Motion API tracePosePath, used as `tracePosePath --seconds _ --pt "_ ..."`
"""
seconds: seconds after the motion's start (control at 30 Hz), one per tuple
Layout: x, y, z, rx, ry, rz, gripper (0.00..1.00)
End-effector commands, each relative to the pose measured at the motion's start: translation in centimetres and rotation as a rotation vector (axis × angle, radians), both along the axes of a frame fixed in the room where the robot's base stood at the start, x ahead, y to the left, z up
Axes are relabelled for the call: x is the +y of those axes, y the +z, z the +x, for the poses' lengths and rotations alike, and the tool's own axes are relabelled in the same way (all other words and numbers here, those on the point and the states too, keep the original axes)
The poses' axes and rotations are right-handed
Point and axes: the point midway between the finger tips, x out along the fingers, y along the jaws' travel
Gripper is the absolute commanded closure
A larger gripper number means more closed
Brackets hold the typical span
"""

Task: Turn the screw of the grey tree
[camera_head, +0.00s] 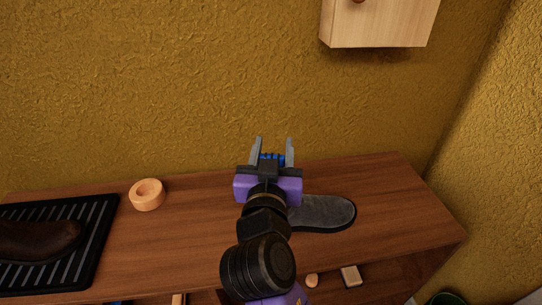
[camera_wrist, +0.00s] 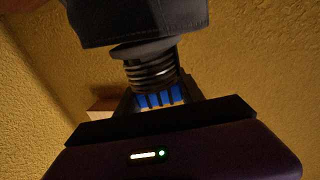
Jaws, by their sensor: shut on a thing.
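In the wrist view the grey tree (camera_wrist: 145,22) shows as a dark grey body at the top edge, partly cut off. A ridged, threaded screw neck (camera_wrist: 150,68) joins it to a blue ribbed knob (camera_wrist: 162,98). My gripper (camera_head: 272,147) reaches over the table towards the wall. Its jaws are on either side of the blue knob, which shows between the fingers in the head view too (camera_head: 272,158), and are shut on it.
The wooden table (camera_head: 185,235) stands against a yellow wall. A pale wooden ring (camera_head: 147,194) and a black ribbed tray (camera_head: 95,225) with a dark brown thing lie to the left. A light wood wall cabinet (camera_head: 378,22) hangs above right. The table's right end is clear.

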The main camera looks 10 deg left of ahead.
Motion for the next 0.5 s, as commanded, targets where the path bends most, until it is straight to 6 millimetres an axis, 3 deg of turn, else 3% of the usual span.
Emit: tracePosePath --seconds 0.43,0.47,0.5 --pt "-0.24 -0.1 -0.01 0.003 -0.046 0.003 0.95" --pt "-0.24 -0.1 -0.01 0.003 -0.046 0.003 0.49" --pt "-0.24 -0.09 -0.01 0.002 -0.046 0.003 0.41"
